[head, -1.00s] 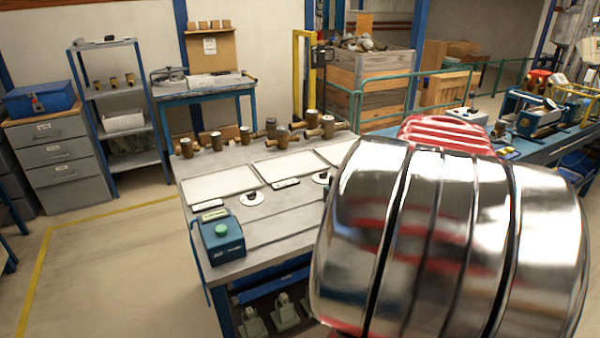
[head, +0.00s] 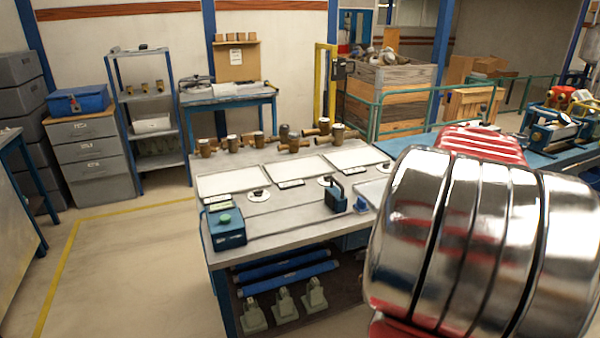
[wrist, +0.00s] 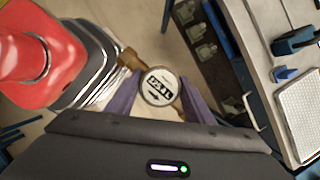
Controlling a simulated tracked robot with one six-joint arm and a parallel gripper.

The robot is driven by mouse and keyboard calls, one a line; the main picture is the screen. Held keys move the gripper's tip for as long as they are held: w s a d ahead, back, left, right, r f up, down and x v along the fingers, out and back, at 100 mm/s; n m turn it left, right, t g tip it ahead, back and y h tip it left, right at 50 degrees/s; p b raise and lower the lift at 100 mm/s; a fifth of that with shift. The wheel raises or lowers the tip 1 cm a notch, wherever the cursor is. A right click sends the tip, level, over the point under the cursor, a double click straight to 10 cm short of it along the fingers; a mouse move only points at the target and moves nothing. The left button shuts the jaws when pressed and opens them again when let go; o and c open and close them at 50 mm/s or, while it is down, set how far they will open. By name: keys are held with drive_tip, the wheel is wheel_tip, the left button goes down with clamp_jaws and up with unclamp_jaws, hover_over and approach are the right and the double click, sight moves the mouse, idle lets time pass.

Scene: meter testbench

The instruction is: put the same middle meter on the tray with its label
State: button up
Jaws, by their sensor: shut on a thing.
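In the wrist view my gripper (wrist: 160,104) is shut on a brass meter (wrist: 160,86). The meter's round pale face, with dark lettering and an arrow, points to the camera, and it hangs clear of the bench over the floor. In the head view three pale trays lie in a row on the grey bench: left (head: 232,180), middle (head: 297,168) and right (head: 356,157). Small label plates lie in front of them, such as one (head: 291,184) by the middle tray. My gripper and the held meter are hidden in the head view behind my chrome arm.
Several brass meters (head: 258,138) stand along the bench's back edge. A blue box with a green button (head: 226,228), white discs with black knobs (head: 258,195) and a dark handled tool (head: 336,197) stand at the front. Floor is open to the left.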

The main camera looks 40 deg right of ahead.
drive_tip(key=shift+w+n, duration=0.2)
drive_tip(key=shift+n, duration=0.7)
drive_tip(key=shift+w+n+g+y, duration=0.4)
drive_tip(key=shift+w+n+g, duration=0.2)
drive_tip(key=shift+n, duration=0.6)
drive_tip(key=w+a+f+n+g, duration=0.3)
drive_tip(key=w+a+n, duration=0.3)
drive_tip(key=w+n, duration=0.3)
drive_tip(key=w+a+f+n+g, duration=0.3)
drive_tip(key=w+a+n, duration=0.3)
drive_tip(key=w, duration=0.5)
drive_tip(key=w+a+f+n+h, duration=0.1)
drive_tip(key=w+a+f+n, duration=0.2)
drive_tip(key=a, duration=0.5)
drive_tip(key=w+a+f+n+h, duration=0.1)
drive_tip(key=w+a+f+n, duration=0.2)
drive_tip(key=a, duration=0.5)
drive_tip(key=w+a+f+n+h, duration=0.1)
drive_tip(key=w+a+f+n, duration=0.2)
drive_tip(key=a, duration=0.5)
drive_tip(key=shift+w+a+f+n+g, duration=0.35)
drive_tip(key=shift+n+g, duration=0.05)
drive_tip(key=shift+s, duration=0.15)
